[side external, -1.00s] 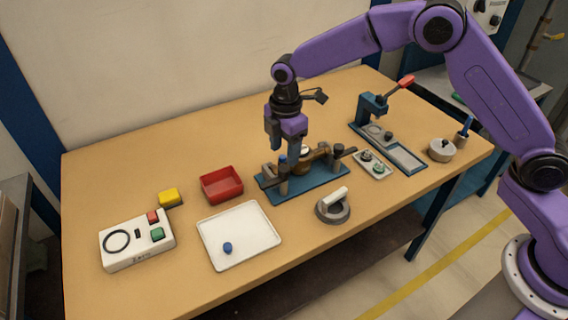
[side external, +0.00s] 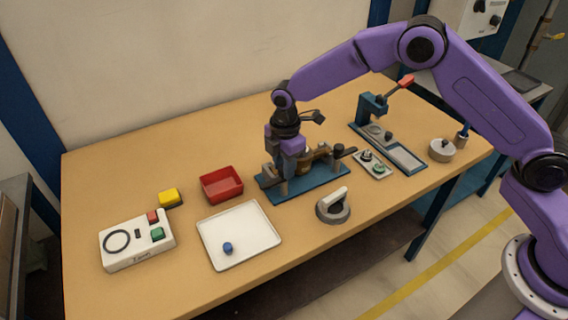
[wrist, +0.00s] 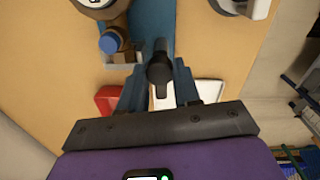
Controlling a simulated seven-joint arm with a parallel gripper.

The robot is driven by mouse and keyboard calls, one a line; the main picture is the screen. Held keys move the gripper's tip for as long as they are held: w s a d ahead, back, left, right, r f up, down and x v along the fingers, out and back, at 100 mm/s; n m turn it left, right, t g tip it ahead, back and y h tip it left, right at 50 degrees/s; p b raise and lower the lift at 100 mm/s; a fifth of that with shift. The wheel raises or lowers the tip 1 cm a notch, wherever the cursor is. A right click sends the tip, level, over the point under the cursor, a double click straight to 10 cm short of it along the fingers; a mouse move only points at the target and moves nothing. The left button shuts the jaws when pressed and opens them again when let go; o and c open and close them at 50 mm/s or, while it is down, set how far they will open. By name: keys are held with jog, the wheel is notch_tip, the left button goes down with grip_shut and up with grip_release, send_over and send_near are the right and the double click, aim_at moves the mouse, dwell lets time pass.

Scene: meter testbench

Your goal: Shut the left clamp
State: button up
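The fixture is a blue base plate (side external: 312,187) with a clamp at each end and a brass-coloured part (side external: 305,168) between them. The left clamp (side external: 283,187) shows a grey post, partly covered by my gripper. In the wrist view the black knob-ended handle of the clamp (wrist: 160,68) stands between my two blue fingers. My gripper (wrist: 160,85) is open, with one finger on each side of the handle; I cannot tell whether they touch it. A blue cap (wrist: 110,44) lies left of the handle there. The right clamp (side external: 339,152) has a dark knob.
A red bin (side external: 221,184) and white tray (side external: 240,236) lie left of the fixture. A grey round piece with a white handle (side external: 333,206) sits in front. A small parts tray (side external: 374,165) and a blue press (side external: 372,108) stand to the right.

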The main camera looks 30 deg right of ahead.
aim_at(282, 169)
jog(key=shift+m, duration=0.3)
jog(key=m, duration=0.3)
jog(key=shift+m, duration=0.4)
jog(key=m, duration=1.3)
jog(key=shift+m, duration=0.4)
jog(key=o, duration=1.1)
jog(key=shift+c, duration=0.2)
notch_tip(282, 169, up, 18)
jog(key=shift+a+f, duration=0.25)
jog(key=shift+a, duration=0.05)
